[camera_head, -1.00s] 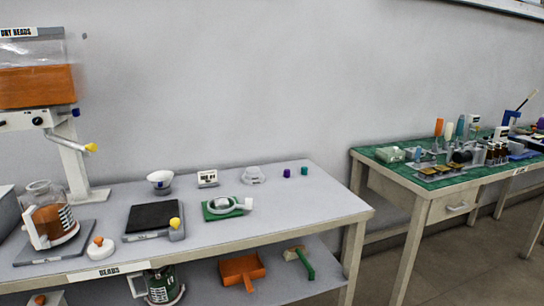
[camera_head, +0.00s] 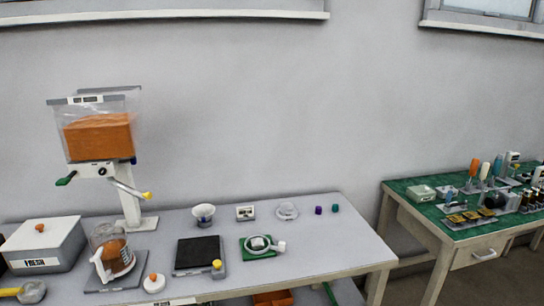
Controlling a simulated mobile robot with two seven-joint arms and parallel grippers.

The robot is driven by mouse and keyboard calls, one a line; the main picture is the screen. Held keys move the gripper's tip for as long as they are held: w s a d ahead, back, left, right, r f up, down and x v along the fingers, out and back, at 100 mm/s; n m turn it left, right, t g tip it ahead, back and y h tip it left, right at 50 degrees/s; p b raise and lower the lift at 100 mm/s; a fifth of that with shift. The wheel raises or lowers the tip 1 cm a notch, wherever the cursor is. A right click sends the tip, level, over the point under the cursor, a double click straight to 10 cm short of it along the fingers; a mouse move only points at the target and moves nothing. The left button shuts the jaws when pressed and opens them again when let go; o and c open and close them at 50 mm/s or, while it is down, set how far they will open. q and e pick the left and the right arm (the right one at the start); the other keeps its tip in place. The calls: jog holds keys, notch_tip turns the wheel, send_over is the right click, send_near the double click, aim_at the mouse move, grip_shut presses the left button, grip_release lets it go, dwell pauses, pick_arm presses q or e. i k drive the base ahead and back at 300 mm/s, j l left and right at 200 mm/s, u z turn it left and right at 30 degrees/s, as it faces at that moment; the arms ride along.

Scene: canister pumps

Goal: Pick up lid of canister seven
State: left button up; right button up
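Neither of my grippers is in view. A clear jug (camera_head: 112,254) with a white handle and orange contents stands on a grey base at the left of the near table. A small round white lid (camera_head: 154,284) with an orange knob lies on the table just right of that base, apart from the jug. I cannot read a number seven on anything, so I cannot tell which thing is canister seven.
The near table (camera_head: 330,255) also holds a hopper of orange beads (camera_head: 98,137), a white lidded box (camera_head: 42,243), a black-topped scale (camera_head: 198,252), a bowl (camera_head: 204,214) and a green pad (camera_head: 249,252). A green-topped table (camera_head: 420,209) with bottles stands right, across a gap.

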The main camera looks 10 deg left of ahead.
aim_at(155, 283)
jog(key=u, duration=1.35)
